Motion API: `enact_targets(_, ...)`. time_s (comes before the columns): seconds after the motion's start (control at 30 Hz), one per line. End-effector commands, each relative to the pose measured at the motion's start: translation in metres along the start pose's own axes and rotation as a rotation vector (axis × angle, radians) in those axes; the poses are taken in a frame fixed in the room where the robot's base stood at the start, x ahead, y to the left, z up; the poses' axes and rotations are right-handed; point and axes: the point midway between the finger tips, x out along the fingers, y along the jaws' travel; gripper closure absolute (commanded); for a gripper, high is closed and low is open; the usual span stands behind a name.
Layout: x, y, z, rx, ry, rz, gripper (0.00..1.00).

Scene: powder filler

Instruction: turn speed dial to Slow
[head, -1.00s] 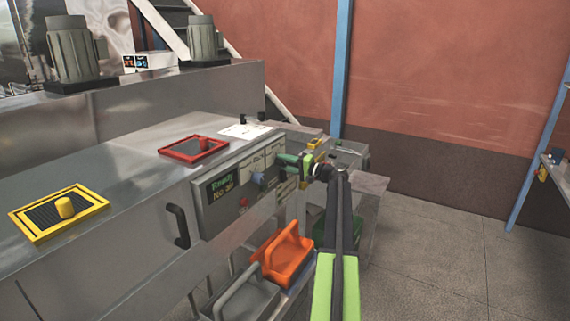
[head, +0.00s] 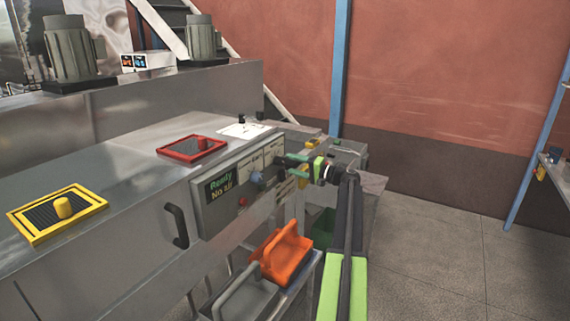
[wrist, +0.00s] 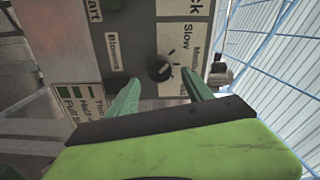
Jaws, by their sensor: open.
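The speed dial (wrist: 158,68) is a small round black knob on the grey control panel, with "Slow" and a partly hidden "Medium" label (wrist: 195,62) beside it in the wrist view. I cannot tell which mark its pointer faces. My gripper (wrist: 160,77) is open, its two green fingers pointing at the panel on either side of the dial. They look apart from the dial, but their depth is unclear. In the head view my gripper (head: 284,166) is at the right end of the panel, and its fingers and wrist hide the dial.
A black handle (head: 177,226) sticks out at left. Open floor (head: 440,260) lies to the right.

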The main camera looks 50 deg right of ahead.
Motion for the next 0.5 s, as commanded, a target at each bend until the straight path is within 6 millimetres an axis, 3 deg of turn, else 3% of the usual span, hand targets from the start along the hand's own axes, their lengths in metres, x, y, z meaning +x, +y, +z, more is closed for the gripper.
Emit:
enact_targets(0.1,-0.037,0.000,0.001,0.000,0.004,0.001,0.41)
enact_targets(0.3,-0.089,0.000,0.000,0.000,0.003,0.001,0.41)
enact_targets(0.5,-0.118,0.000,0.000,0.000,0.001,0.000,0.41)
